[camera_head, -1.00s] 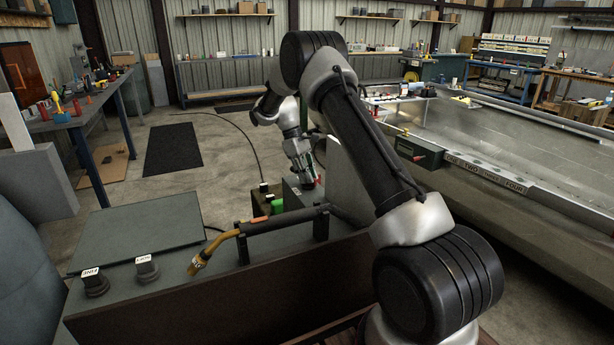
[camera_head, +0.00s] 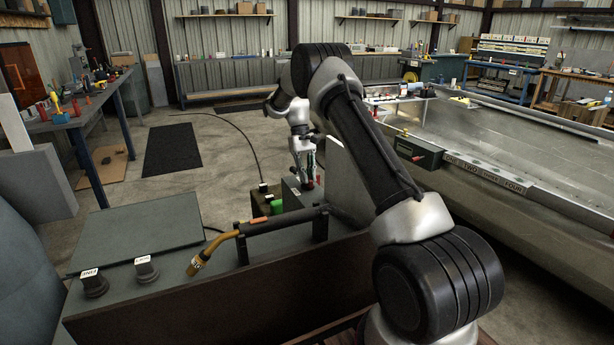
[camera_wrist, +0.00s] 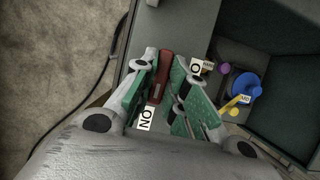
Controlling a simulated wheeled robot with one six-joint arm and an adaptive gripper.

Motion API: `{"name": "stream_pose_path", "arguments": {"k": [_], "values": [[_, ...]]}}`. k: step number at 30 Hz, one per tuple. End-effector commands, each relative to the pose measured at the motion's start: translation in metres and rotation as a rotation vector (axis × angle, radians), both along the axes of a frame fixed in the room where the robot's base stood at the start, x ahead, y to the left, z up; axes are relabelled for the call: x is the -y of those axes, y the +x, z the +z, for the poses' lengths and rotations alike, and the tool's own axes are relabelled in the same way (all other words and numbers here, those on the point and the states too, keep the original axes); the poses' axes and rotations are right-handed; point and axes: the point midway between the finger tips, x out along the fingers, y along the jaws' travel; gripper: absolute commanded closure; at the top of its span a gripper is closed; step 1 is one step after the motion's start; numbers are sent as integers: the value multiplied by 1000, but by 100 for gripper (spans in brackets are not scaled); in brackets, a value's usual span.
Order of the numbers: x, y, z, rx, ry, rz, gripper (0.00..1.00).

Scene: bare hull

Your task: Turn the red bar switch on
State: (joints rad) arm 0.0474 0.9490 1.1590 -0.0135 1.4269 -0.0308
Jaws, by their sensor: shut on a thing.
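The red bar switch (camera_wrist: 166,66) sits on the grey top of a box (camera_head: 291,197). In the wrist view the bar runs nearly upright in the picture, tilted slightly, with its lower end near a white ON label (camera_wrist: 146,118).
An open compartment with a blue round part (camera_wrist: 245,87) lies right of the switch in the wrist view. A rail with a yellow-brown torch (camera_head: 212,249) and two labelled knobs (camera_head: 146,268) stand nearer. A pale upright panel (camera_head: 343,180) is right of the gripper.

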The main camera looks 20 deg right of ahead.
Motion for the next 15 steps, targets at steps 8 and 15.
{"name": "stream_pose_path", "arguments": {"k": [8,15], "values": [[0,1,1,4,0,-9,100],[0,1,1,4,0,-8,71]]}}
